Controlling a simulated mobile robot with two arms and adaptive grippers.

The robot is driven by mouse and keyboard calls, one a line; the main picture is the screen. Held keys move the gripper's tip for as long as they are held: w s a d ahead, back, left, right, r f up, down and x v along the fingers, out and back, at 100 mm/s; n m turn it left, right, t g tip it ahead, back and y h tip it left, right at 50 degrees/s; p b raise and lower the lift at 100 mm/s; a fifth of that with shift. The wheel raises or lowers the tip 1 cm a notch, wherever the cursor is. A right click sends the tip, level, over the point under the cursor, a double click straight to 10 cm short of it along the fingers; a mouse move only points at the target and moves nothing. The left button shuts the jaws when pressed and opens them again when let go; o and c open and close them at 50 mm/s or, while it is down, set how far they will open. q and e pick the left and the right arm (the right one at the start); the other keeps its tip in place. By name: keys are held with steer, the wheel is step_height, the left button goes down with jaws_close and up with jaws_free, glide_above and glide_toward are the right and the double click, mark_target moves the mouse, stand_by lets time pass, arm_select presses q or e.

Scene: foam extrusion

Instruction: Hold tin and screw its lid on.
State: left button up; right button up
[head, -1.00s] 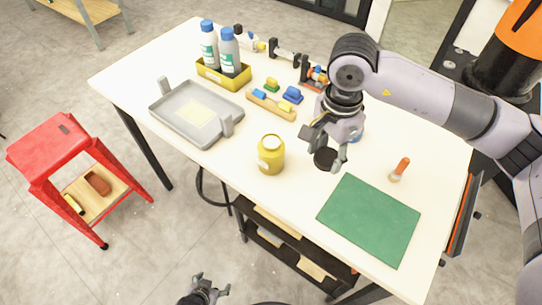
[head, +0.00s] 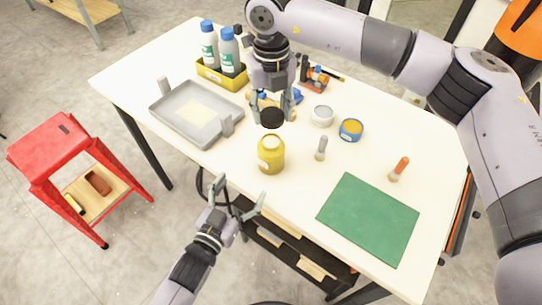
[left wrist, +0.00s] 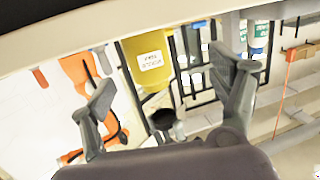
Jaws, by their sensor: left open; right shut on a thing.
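A yellow tin (head: 271,158) with a pale label stands upright near the front edge of the white table; it also shows in the left wrist view (left wrist: 148,62). The black lid (head: 271,118) is in my right gripper (head: 272,108), which is shut on it just above and slightly behind the tin. From the head view I cannot tell how large the gap between lid and tin is. My left gripper (head: 234,196) is open and empty, off the table's front edge, below and left of the tin. In the left wrist view its spread fingers (left wrist: 165,88) frame the tin.
A grey tray (head: 170,118) lies left of the tin, and a green mat (head: 368,220) lies to the right. A grey-capped object (head: 321,149), a white cup (head: 323,116) and a blue-rimmed container (head: 351,130) stand right of the tin. A yellow bin (head: 224,76) holds bottles behind.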

steer(key=shift+a, duration=0.1)
arm_select(q)
steer(key=shift+s+d+r+m+h, duration=0.3)
steer(key=shift+d+r+h, duration=0.4)
steer(key=shift+d+h, duration=0.15)
steer(key=shift+w+t, duration=0.1)
steer(key=shift+t, duration=0.2)
steer(key=x, duration=1.2)
steer(key=shift+f, duration=0.1)
steer(key=shift+c, duration=0.5)
steer(key=c, duration=1.7)
arm_select(e)
glide_above(271, 142)
steer(key=shift+f, duration=2.4)
